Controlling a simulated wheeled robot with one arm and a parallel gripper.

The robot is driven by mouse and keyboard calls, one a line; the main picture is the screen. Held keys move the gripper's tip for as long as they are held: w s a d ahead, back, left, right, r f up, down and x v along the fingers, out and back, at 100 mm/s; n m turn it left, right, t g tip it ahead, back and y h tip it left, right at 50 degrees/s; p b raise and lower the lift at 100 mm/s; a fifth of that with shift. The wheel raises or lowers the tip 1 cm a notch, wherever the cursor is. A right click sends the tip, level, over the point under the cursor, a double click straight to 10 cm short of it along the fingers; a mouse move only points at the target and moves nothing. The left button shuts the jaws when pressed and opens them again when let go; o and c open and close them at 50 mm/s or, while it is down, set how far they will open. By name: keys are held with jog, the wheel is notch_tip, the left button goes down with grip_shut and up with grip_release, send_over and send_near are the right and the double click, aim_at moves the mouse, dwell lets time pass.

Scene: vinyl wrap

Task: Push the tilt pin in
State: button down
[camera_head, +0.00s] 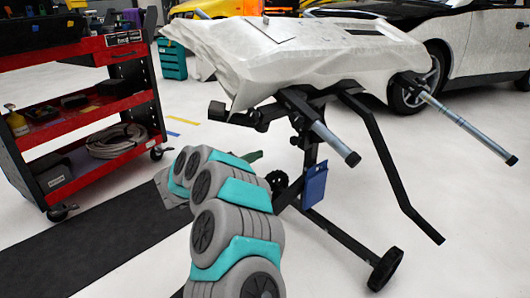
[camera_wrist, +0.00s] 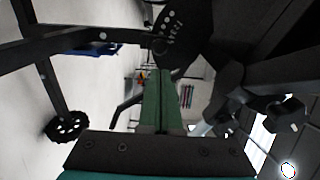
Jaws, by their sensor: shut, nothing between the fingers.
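The black stand (camera_head: 310,150) holds a white-covered car panel (camera_head: 310,55) in the head view. In the wrist view, a dark plate with a row of holes (camera_wrist: 172,28) sits on the stand just beyond my fingertips. A small round part (camera_wrist: 159,45) shows at the plate's lower edge; I cannot tell whether it is the tilt pin. My gripper (camera_wrist: 160,74) is shut and empty, its green fingers side by side and pointing toward the plate. I cannot tell whether they touch it. In the head view my gripper (camera_head: 252,157) shows only partly, left of the stand, behind my arm.
A red tool cart (camera_head: 90,130) stands at the left. A blue pouch (camera_head: 314,185) hangs on the stand. Long tubes (camera_head: 465,122) and a bent leg (camera_head: 395,180) reach out to the right. A car (camera_head: 450,45) is behind. Floor at the front right is clear.

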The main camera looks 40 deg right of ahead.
jog(key=shift+a, duration=0.35)
